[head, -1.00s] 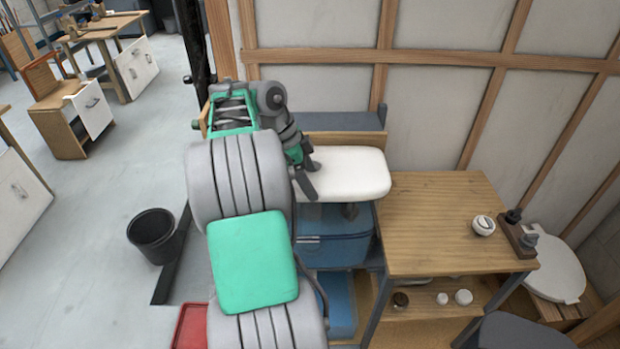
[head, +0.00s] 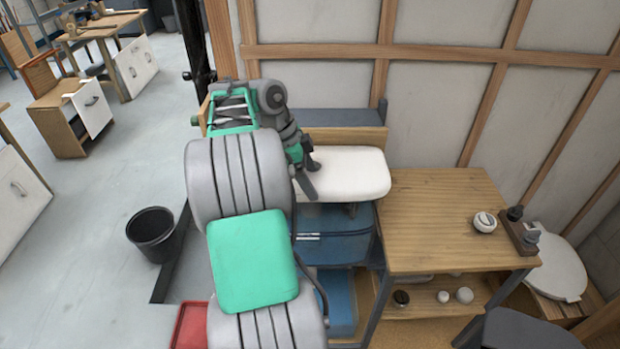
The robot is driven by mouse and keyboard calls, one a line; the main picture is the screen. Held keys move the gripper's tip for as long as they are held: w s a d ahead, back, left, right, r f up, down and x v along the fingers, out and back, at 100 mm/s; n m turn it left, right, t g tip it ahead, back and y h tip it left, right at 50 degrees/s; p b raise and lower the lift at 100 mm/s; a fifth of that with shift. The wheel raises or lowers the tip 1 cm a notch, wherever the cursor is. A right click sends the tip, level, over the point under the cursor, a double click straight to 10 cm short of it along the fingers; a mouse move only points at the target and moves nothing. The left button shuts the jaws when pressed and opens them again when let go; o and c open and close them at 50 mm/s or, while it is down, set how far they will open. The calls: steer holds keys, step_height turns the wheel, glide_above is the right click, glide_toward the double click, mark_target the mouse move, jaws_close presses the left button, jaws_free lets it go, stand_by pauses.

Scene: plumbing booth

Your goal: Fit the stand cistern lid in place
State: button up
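The white cistern lid (head: 350,176) is a flat slab with rounded corners. It lies roughly level above a blue open-looking tank (head: 340,250), just left of the wooden table. A small dark part (head: 352,209) shows under the lid's front edge; I cannot tell what it belongs to. My gripper (head: 309,182) is at the lid's left end, with a dark finger in front of the white surface. My arm hides the lid's far left end and the left of the tank. Whether the fingers close on the lid, or the lid touches the tank, cannot be told.
A wooden table (head: 430,226) stands close on the right, with a small white round part (head: 484,222) and a block with dark fittings (head: 517,232). A toilet seat (head: 556,267) is beyond it. A framed wall is behind. A black bucket (head: 152,234) stands on open floor at left.

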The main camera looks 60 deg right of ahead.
steer(key=o, duration=0.4)
steer(key=shift+a+f, duration=0.1)
steer(key=shift+f, duration=0.1)
steer(key=p+v, duration=0.3)
steer(key=v, duration=0.5)
steer(key=w+a+n, duration=0.1)
steer(key=w+a+r+n+h, duration=0.1)
steer(key=w+n, duration=0.1)
steer(key=w+a+n+t, duration=0.1)
steer(key=w+a+n, duration=0.1)
steer(key=shift+r, duration=0.3)
steer(key=w+a+n+t+h, duration=0.1)
steer(key=w+a+n, duration=0.2)
steer(key=a+n, duration=0.25)
steer(key=w+a+n+t, duration=0.2)
steer(key=w+a+n, duration=0.2)
steer(key=a+n, duration=0.15)
steer(key=a+f+n+t+y, duration=0.1)
steer(key=a+n, duration=0.4)
steer(key=a, duration=0.4)
steer(key=s+a+f+n+t+y, duration=0.1)
steer(key=a+f+n, duration=0.1)
steer(key=a+n, duration=0.3)
steer(key=s+a+f+n+t+y, duration=0.1)
steer(key=a+n, duration=0.4)
steer(key=a, duration=0.7)
steer(key=shift+s+a+f+t+y, duration=0.15)
steer(key=shift+a+f+t+y, duration=0.25)
steer(key=shift+f, duration=0.35)
